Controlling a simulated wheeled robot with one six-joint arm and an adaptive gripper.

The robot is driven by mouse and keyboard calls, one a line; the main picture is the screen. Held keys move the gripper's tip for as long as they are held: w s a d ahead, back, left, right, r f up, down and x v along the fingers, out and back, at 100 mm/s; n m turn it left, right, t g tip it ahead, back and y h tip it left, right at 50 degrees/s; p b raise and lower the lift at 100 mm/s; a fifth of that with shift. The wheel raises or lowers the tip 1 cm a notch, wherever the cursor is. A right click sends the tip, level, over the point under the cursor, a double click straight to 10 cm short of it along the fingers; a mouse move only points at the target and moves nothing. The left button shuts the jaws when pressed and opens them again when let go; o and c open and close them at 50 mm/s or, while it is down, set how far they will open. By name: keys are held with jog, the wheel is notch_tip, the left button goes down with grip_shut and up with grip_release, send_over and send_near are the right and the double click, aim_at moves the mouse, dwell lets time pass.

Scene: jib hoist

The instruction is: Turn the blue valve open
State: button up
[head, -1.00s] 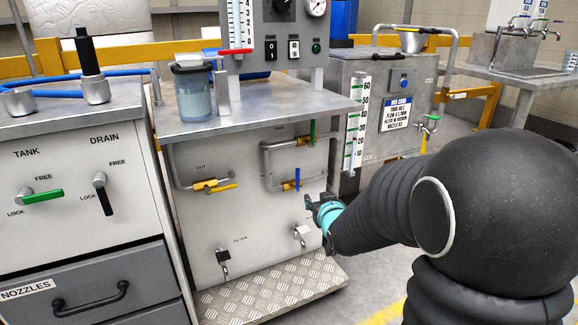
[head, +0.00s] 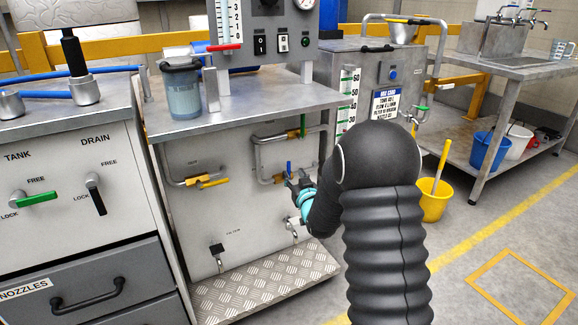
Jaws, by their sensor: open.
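The blue valve handle (head: 289,168) is small and stands upright on the lower run of a grey pipe loop on the white front panel. Its lower part is close behind my gripper in the picture. My gripper (head: 293,186) is dark with a teal band behind it, small in view and just below the handle. It is open and looks empty. I cannot tell whether its fingers touch the handle. The valve body is partly hidden.
A green handle (head: 303,126) sits on the pipe above, and a yellow-handled valve (head: 208,182) is to the left. A checkered metal step (head: 262,285) juts out below. A yellow bucket (head: 433,203) stands on the floor at right.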

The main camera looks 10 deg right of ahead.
aim_at(289, 167)
jog(key=w, duration=0.4)
jog(key=w+a, duration=0.1)
jog(key=w, duration=0.1)
jog(key=shift+w, duration=0.3)
grip_shut()
